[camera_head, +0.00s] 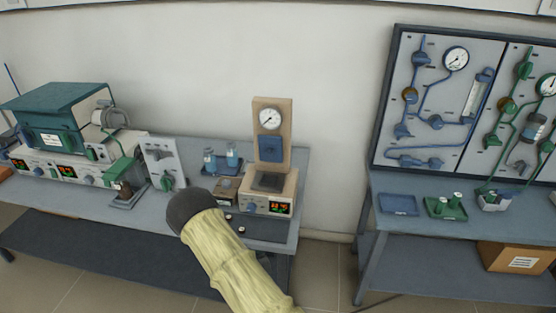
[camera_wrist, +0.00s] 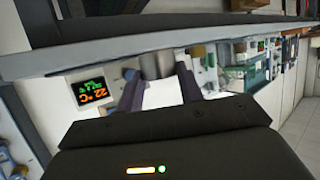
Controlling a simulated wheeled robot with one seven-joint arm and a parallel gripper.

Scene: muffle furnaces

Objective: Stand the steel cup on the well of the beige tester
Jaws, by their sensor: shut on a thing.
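The beige tester (camera_head: 262,138) stands at the right end of the left bench in the head view. It has a round gauge on its upright, a dark square well area (camera_head: 268,181) on its base and a lit display at its front. In the wrist view, a lit display (camera_wrist: 90,90) on a pale housing, probably the tester's, shows left of the fingers. My gripper (camera_wrist: 160,84) is shut on a grey metal cylinder, apparently the steel cup (camera_wrist: 155,65). In the head view my arm hides the gripper and cup. The cup appears apart from the well.
A grey panel unit (camera_head: 161,160) with a green knob and a teal-topped furnace (camera_head: 62,115) stand farther left. A dark mat (camera_head: 262,228) lies before the tester. A gap separates the right bench (camera_head: 470,225).

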